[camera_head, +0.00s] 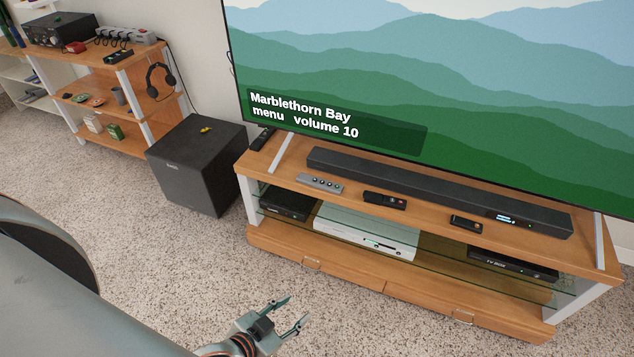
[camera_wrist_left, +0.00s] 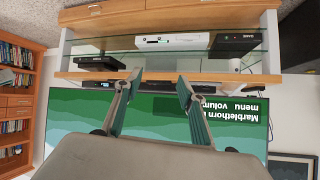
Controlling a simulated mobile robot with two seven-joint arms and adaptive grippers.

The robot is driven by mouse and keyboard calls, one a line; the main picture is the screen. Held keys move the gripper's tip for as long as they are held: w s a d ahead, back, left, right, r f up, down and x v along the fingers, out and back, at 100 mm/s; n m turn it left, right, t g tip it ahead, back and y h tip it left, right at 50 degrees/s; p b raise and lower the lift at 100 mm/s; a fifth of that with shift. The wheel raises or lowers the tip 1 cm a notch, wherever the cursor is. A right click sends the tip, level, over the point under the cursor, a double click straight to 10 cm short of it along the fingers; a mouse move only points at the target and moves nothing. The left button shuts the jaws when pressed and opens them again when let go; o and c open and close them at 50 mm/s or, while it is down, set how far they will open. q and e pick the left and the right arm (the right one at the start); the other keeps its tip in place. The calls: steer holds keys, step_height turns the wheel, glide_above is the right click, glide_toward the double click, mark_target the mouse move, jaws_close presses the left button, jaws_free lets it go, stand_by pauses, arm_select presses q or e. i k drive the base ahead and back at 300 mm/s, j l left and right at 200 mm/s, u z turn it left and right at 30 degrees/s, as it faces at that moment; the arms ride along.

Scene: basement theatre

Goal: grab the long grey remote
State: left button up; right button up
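The long grey remote (camera_head: 320,183) lies on the top of the wooden TV stand (camera_head: 266,175), near its left front edge, in front of the soundbar. It has a row of dark buttons. My left gripper (camera_head: 297,308) is open and empty, low over the carpet in front of the stand and well apart from the remote. In the left wrist view, the two open fingers (camera_wrist_left: 159,75) point at the stand, which appears upside down; I cannot make out the grey remote there. My right gripper is not in view.
The soundbar (camera_head: 430,190) and TV (camera_head: 450,90) stand behind. A black subwoofer (camera_head: 197,165) is left. Carpet in front is clear.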

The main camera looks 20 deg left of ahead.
mark_target(302, 177)
steer(key=z, duration=0.3)
steer(key=j+z, duration=0.9)
steer(key=k+j+z, duration=0.2)
steer(key=j, duration=0.2)
steer(key=j+z, duration=0.15)
steer(key=j, duration=0.3)
steer(key=k+j, duration=0.15)
steer(key=j, duration=0.25)
steer(key=k+j, duration=0.15)
steer(key=j, duration=0.25)
steer(key=k+j+z, duration=0.1)
steer(key=j, duration=0.3)
steer(key=k+j, duration=0.2)
steer(key=j, duration=0.2)
steer(key=k+j, duration=0.2)
steer(key=j, duration=0.2)
steer(key=z, duration=0.05)
